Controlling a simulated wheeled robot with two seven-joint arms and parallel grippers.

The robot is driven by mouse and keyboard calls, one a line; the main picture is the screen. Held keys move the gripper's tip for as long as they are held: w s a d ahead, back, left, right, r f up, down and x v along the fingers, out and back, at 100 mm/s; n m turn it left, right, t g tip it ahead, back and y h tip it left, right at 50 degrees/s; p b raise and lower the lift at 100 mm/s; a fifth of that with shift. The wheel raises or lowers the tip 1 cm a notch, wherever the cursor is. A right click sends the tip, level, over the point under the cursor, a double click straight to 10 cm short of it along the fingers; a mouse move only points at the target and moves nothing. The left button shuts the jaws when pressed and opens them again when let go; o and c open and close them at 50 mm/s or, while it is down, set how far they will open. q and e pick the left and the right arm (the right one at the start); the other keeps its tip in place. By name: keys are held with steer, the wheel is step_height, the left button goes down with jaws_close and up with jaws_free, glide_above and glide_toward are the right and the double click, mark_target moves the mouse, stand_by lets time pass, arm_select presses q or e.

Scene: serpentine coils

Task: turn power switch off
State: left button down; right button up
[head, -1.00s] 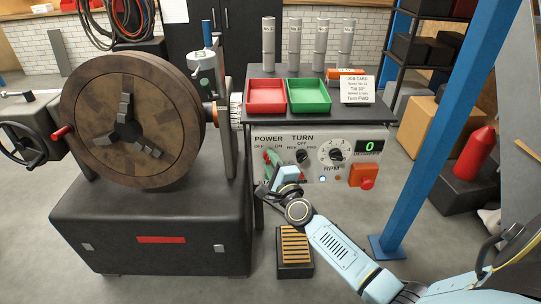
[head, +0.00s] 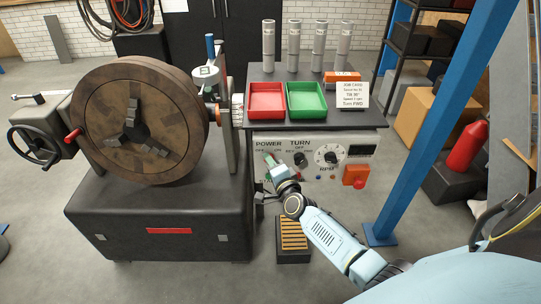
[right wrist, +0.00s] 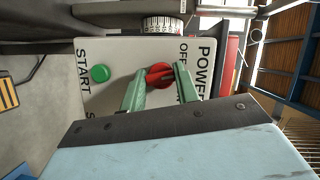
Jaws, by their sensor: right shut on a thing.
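The power switch is a red knob (right wrist: 160,76) on a pale control panel (head: 325,140), with OFF lettering beside it in the right wrist view. The two green fingers of my right gripper (right wrist: 160,87) stand on either side of the knob and are shut on it. In the head view my right gripper (head: 270,162) reaches the panel's left end under the POWER label and mostly hides the knob. The panel's small display (head: 361,150) is dark. My left gripper is not in view.
A green START button (right wrist: 101,73) sits near the knob. The TURN knob (head: 299,158), RPM dial (head: 331,156) and orange box with a red button (head: 355,176) are to the right. A large lathe-like chuck (head: 135,125) stands left. A blue post (head: 419,110) rises right.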

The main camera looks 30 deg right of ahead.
arm_select(q)
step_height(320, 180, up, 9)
steer(key=p, duration=0.8)
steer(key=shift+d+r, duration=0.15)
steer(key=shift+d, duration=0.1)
arm_select(e)
steer(key=shift+r+n+g+h, duration=0.1)
steer(key=shift+n+g+h, duration=0.1)
steer(key=shift+n+g, duration=0.75)
steer(key=shift+n+g+h, duration=0.2)
steer(key=shift+n+g, duration=0.15)
steer(key=shift+n, duration=1.2)
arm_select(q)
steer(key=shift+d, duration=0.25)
arm_select(e)
steer(key=o, duration=1)
